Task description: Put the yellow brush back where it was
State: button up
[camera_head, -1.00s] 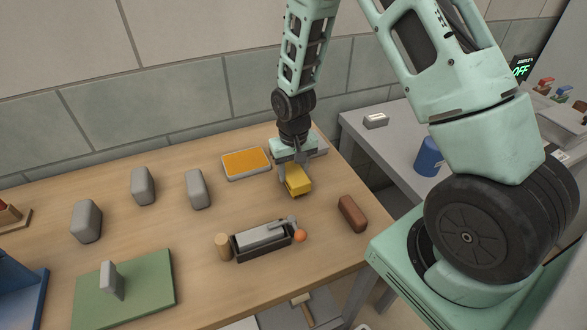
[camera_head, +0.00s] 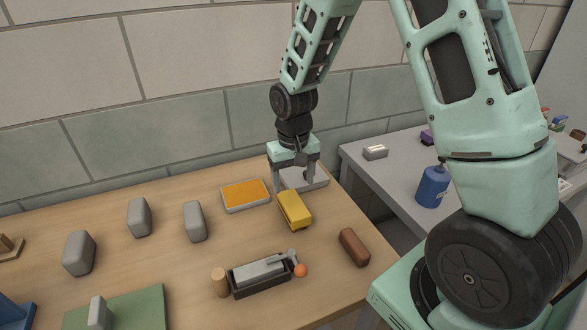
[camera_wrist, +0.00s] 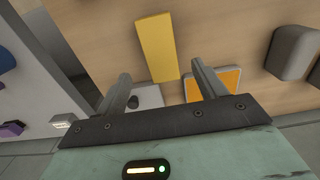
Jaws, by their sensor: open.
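The yellow brush (camera_head: 294,210) lies on the wooden table, just in front of the white tray at the back right. My gripper (camera_head: 294,190) is open above and behind the brush, pointing down.
An orange-filled tray (camera_head: 245,194) and a white tray (camera_head: 306,180) sit at the back. A reddish-brown block (camera_head: 354,247) lies right of a dark holder (camera_head: 262,284) with a grey tool. Several grey blocks (camera_head: 195,221) stand left. A grey side table (camera_head: 400,180) holds a blue bottle (camera_head: 432,187).

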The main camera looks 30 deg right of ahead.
jog(key=s+a+r+n, duration=0.4)
jog(key=s+a+r, duration=0.45)
jog(key=a, duration=0.35)
jog(key=s+a+r+n, duration=0.1)
jog(key=s+a+n, duration=0.2)
jog(key=s, duration=0.4)
jog(key=s+a+r+n, duration=0.1)
jog(key=s+a+n, duration=0.2)
jog(key=s, duration=0.5)
jog(key=shift+a+r+y, duration=0.3)
jog(key=shift+a+r, duration=0.05)
jog(key=shift+a, duration=0.15)
jog(key=shift+s+a+b, duration=0.1)
jog(key=shift+b, duration=0.2)
